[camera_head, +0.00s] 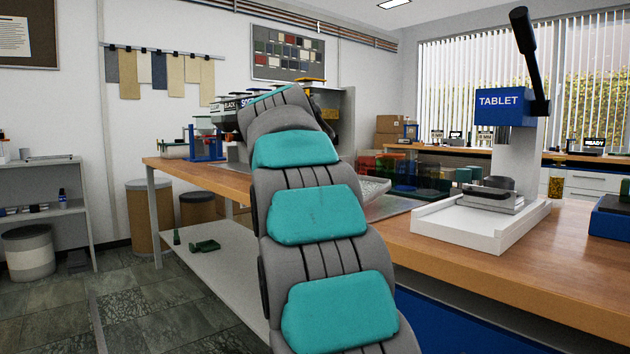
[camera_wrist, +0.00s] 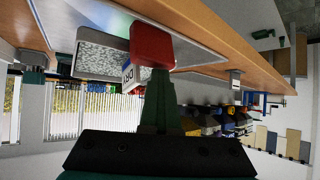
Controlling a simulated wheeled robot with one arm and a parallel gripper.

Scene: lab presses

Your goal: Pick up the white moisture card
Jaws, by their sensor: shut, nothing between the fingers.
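My gripper (camera_wrist: 152,46) shows in the wrist view, which looks upside down. Its red-tipped fingers are shut and empty. Just beside the tip, partly hidden by it, is a small white and blue piece (camera_wrist: 128,73) with letters that seem to read DRY. I cannot tell if this is the white moisture card, nor whether the fingers touch it. In the head view my arm hides the gripper; the tray edge (camera_head: 374,190) shows right of the arm, and no card can be made out.
The wooden bench (camera_head: 420,250) carries a tablet press (camera_head: 500,190) on the right. Red and green see-through containers (camera_head: 410,172) stand behind the tray. A blue stand (camera_head: 205,143) is at the bench's left end. The low shelf (camera_head: 225,275) holds small green items.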

